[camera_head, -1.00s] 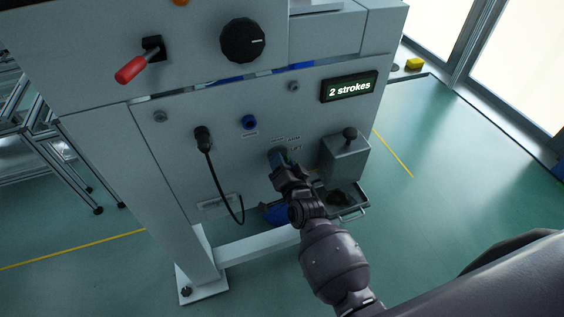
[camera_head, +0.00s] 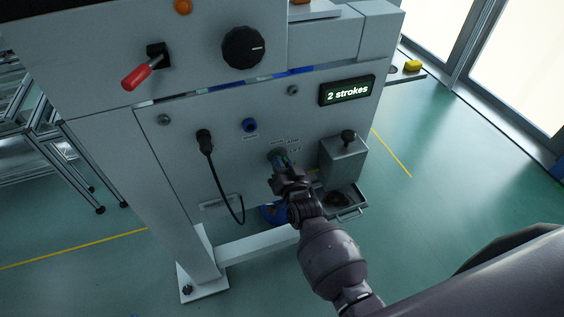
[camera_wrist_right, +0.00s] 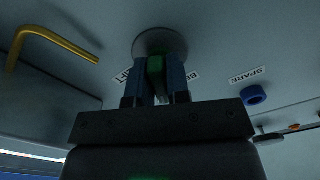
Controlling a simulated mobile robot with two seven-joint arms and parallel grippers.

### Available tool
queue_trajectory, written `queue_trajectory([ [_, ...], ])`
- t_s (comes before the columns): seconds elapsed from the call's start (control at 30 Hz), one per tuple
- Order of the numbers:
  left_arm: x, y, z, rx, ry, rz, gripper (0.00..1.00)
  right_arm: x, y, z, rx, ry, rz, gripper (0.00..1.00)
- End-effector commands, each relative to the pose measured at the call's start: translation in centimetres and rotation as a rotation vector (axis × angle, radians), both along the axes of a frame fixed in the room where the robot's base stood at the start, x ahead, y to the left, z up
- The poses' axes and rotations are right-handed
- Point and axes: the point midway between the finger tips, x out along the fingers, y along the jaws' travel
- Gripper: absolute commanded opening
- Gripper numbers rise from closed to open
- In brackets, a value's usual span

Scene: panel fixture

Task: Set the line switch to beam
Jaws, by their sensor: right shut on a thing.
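The line switch (camera_head: 277,155) is a round knob with a green handle low on the grey panel. In the right wrist view its green handle (camera_wrist_right: 155,68) stands between the blue fingers, in front of a round grey plate (camera_wrist_right: 160,42). My right gripper (camera_head: 281,164) is shut on this handle; the fingers also show in the wrist view (camera_wrist_right: 156,90). There, a LIFT label (camera_wrist_right: 121,78) is left of the fingers and a BEAM label (camera_wrist_right: 193,76) is right of them, both partly covered. Which label the handle points to is unclear. My left gripper is not in view.
A blue SPARE socket (camera_head: 249,125) and a black plug with cable (camera_head: 204,140) are left of the switch. A grey box with a black-knobbed lever (camera_head: 345,155) is close on the right. A display (camera_head: 347,90) reads "2 strokes". A red-handled lever (camera_head: 138,76) is upper left.

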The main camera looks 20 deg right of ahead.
Motion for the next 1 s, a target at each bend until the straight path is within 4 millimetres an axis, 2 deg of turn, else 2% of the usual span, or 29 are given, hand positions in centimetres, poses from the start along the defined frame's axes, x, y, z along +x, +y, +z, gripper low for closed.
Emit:
queue_trajectory([
  [0.2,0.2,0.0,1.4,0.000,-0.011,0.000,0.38,0.0,0.0,0.2,-0.187,-0.006,0.000,0.00],
  [0.5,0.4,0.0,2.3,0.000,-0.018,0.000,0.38,0.0,0.0,0.0,-0.382,-0.013,-0.001,0.00],
  [1.0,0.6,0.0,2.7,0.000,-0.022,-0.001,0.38,0.0,0.0,-0.1,-0.486,-0.014,0.000,0.00],
])
